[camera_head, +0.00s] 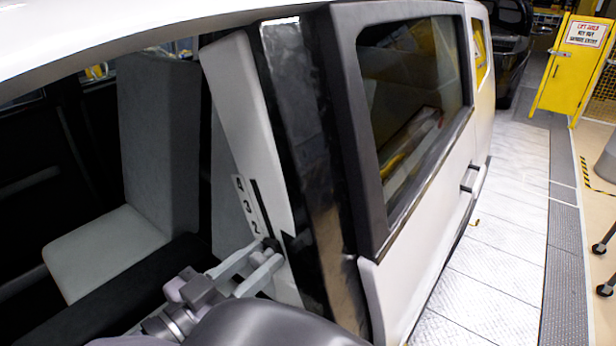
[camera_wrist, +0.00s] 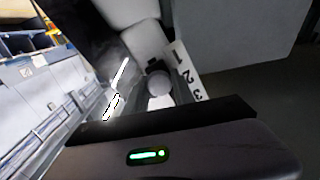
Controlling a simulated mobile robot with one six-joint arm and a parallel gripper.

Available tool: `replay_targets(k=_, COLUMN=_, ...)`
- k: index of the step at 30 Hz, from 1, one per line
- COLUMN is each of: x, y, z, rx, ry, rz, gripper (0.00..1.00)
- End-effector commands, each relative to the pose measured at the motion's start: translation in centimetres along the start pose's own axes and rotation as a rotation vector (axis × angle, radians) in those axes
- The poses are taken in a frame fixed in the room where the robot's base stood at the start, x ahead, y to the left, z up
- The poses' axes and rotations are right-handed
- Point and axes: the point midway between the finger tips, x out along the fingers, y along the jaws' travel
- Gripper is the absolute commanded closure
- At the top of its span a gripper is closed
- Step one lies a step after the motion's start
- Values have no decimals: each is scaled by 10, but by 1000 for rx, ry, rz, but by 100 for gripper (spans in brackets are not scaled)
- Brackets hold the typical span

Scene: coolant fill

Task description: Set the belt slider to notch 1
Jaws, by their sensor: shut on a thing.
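The belt slider's dark knob (camera_head: 271,243) is at the low end of the black slot in the pale pillar trim (camera_head: 228,95). My gripper (camera_head: 267,251) is shut on the knob, its two pale fingers reaching in from the lower left. The number strip (camera_head: 247,205) beside the slot shows 4, 3 and 2. The knob sits below the 2, and my finger hides the strip's lower end. In the wrist view a round grey knob (camera_wrist: 158,83) lies beside the strip (camera_wrist: 187,72), where 1, 2 and 3 show. The exact notch cannot be told.
A grey seat (camera_head: 155,150) stands inside the car, left of the pillar. The rear door (camera_head: 425,235) with its window is shut to the right.

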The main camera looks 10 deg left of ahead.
Motion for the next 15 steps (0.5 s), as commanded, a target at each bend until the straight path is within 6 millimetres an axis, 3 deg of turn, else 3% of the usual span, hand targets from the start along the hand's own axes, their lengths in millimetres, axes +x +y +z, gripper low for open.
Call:
replay_targets(k=1, x=0, y=2, z=16, rx=-1, ry=0, rz=1, gripper=100)
replay_targets(k=2, x=0, y=2, z=18, rx=-2, ry=0, rz=1, gripper=100)
replay_targets(k=11, x=0, y=4, z=16, rx=-5, ry=-2, rz=5, gripper=100)
replay_targets(k=12, x=0, y=4, z=17, rx=-5, ry=-2, rz=5, gripper=62)
replay_targets(k=14, x=0, y=4, z=16, rx=-5, ry=-2, rz=4, gripper=50)
replay_targets(k=15, x=0, y=4, z=16, rx=-4, ry=-1, rz=4, gripper=49)
